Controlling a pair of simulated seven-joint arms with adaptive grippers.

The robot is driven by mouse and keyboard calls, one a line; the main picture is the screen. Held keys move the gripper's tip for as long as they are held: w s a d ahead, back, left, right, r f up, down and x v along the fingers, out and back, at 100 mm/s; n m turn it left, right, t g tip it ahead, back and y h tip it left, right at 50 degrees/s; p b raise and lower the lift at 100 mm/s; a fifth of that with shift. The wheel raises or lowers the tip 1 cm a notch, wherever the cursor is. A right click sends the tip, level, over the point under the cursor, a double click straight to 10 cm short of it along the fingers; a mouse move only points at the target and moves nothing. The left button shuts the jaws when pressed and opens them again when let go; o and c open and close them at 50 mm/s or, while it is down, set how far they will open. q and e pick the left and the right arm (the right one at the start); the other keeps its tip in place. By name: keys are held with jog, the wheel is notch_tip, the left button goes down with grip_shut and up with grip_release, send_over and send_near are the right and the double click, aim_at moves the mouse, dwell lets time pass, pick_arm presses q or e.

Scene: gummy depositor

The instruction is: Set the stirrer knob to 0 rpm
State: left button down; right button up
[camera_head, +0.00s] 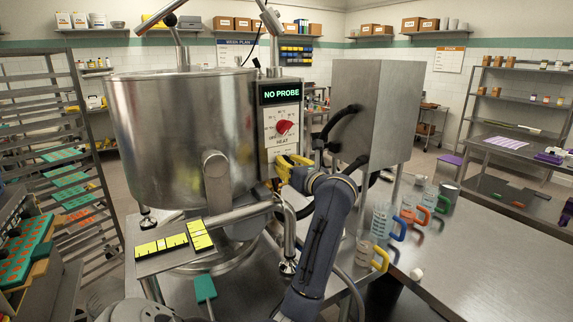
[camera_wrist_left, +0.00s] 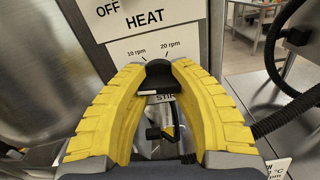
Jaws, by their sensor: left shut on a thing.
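The stirrer knob (camera_wrist_left: 158,75) is black and sits on the white panel under the HEAT label in the left wrist view. My left gripper (camera_wrist_left: 158,72) is shut on it, with one yellow fingertip on each side. It also shows in the head view (camera_head: 285,167), at the bottom of the kettle's control panel (camera_head: 283,141). Marks for 10 rpm and 20 rpm show above the knob. The fingers cover the panel beside it, and I see no 0 rpm mark. I cannot tell where the knob points. The STIR label is partly hidden. My right gripper is not in view.
The red heat knob (camera_head: 284,127) is just above, under a display (camera_head: 281,93) reading NO PROBE. A large steel kettle (camera_head: 180,135) stands left of the panel and a steel box (camera_head: 374,110) right. Jugs with coloured handles (camera_head: 380,222) stand on the table at right.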

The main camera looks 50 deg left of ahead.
pick_arm(q)
jog(key=shift+r+n, duration=0.25)
jog(key=shift+n, duration=0.15)
jog(key=c, duration=1.2)
grip_release()
jog(key=shift+s, duration=0.1)
jog(key=o, duration=0.4)
jog(key=shift+f, duration=0.15)
jog(key=s+d, duration=0.2)
jog(key=d, duration=0.9)
jog(key=shift+d, duration=0.4)
